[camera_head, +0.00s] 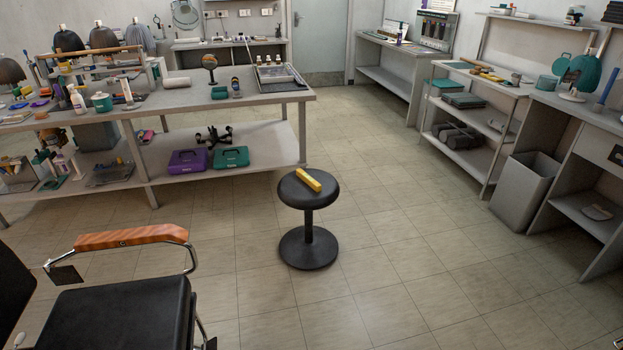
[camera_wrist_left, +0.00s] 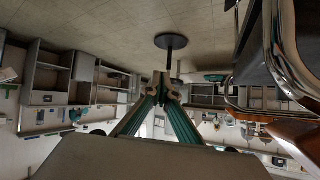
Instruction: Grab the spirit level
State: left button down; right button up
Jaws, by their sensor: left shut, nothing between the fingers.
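The spirit level is a yellow bar (camera_head: 309,180) lying on the round black seat of a stool (camera_head: 308,249) in the middle of the head view. Nothing covers it there. My left gripper (camera_wrist_left: 162,78) shows in the left wrist view, its fingers together and empty. That view is upside down, and the stool's round base (camera_wrist_left: 171,41) shows beyond the fingertips, with the gripper apart from it. The spirit level cannot be made out in the left wrist view. Neither gripper can be made out in the head view.
A black chair (camera_head: 120,315) with a wooden armrest (camera_head: 132,238) stands at the near left. A long workbench (camera_head: 200,98) full of tools is behind the stool. A grey bin (camera_head: 524,190) and side benches line the right. The floor around the stool is clear.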

aim_at(312, 182)
jog(key=i+l, duration=0.3)
jog(key=i, duration=0.2)
jog(key=i+l+u, duration=0.1)
jog(key=i+l, duration=0.2)
jog(key=i, duration=0.2)
jog(key=i+u, duration=0.4)
jog(key=i, duration=1)
jog(key=i+j, duration=0.1)
jog(key=i, duration=0.25)
jog(key=i+j, duration=0.1)
jog(key=i, duration=0.25)
jog(key=z, duration=0.05)
